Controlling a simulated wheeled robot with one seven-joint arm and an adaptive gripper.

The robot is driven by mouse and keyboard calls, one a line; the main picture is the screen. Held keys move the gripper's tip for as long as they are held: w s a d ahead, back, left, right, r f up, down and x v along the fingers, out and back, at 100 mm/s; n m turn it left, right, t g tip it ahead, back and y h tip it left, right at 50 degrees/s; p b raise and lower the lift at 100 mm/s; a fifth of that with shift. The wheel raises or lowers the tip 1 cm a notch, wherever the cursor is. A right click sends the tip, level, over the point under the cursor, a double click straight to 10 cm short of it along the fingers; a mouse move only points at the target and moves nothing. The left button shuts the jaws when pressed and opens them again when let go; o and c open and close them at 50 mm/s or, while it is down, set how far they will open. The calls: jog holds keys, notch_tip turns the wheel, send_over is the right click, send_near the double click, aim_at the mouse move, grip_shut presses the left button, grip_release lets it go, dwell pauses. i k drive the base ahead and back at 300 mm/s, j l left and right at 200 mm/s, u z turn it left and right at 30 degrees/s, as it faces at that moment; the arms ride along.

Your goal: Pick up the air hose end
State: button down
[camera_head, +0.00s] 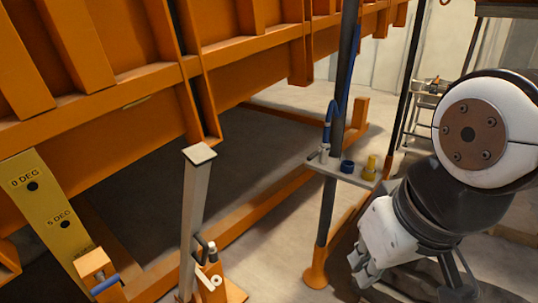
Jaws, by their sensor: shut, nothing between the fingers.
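A blue air hose (329,117) hangs along a dark upright post. Its grey metal end (324,153) points down at the left part of a small shelf on that post. I cannot tell whether the end rests on the shelf or in a holder. My gripper (359,267) is at the lower right, below and to the right of the hose end and well apart from it. Its fingers are shut with nothing seen between them.
The small grey shelf (334,171) also bears a blue ring (347,167) and a yellow fitting (369,168). The dark post (327,211) stands beside the hose. The orange sandbed frame (95,105) fills the left. A grey prop (194,215) stands in front.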

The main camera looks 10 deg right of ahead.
aim_at(325, 142)
jog(key=i+l+u, duration=0.15)
jog(key=i, duration=0.45)
jog(key=i+l+u, duration=0.2)
jog(key=i+l, duration=0.15)
jog(key=i, duration=0.2)
jog(key=i+l+u, duration=0.15)
jog(key=i+l, duration=0.2)
jog(key=i, duration=0.2)
